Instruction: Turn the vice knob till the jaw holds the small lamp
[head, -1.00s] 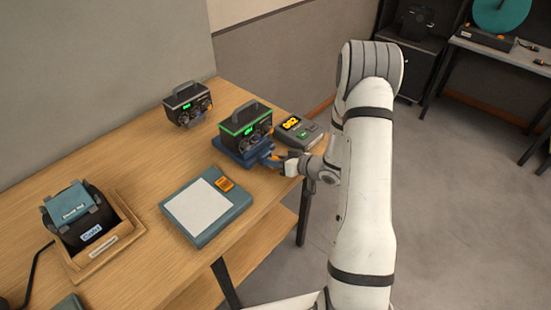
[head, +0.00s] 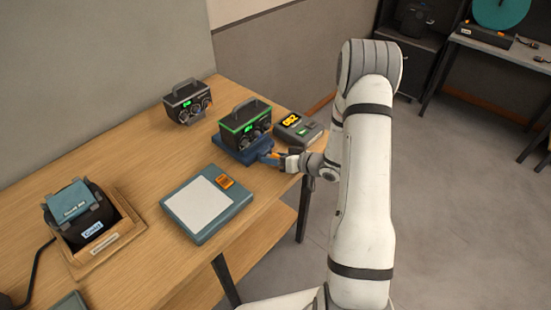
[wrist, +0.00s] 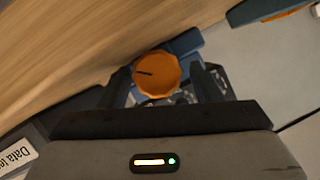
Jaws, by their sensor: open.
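The blue vice (head: 236,154) stands near the table's far right edge. A dark box with a carrying handle and green trim (head: 246,123) sits on it; I cannot tell whether this is the small lamp or whether the jaw touches it. In the wrist view, the orange vice knob (wrist: 157,73) has a dark line on its face. My gripper (head: 274,158) is at the front right of the vice. In the wrist view, my gripper (wrist: 165,84) is open, with its two fingers on either side of the knob. Contact between fingers and knob is not clear.
A grey device with a yellow display (head: 298,128) stands close behind my gripper. A similar dark handled box (head: 187,101) is further back. A blue-edged pad (head: 208,205) and a wooden tray (head: 101,254) lie on the nearer table. The table between them is clear.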

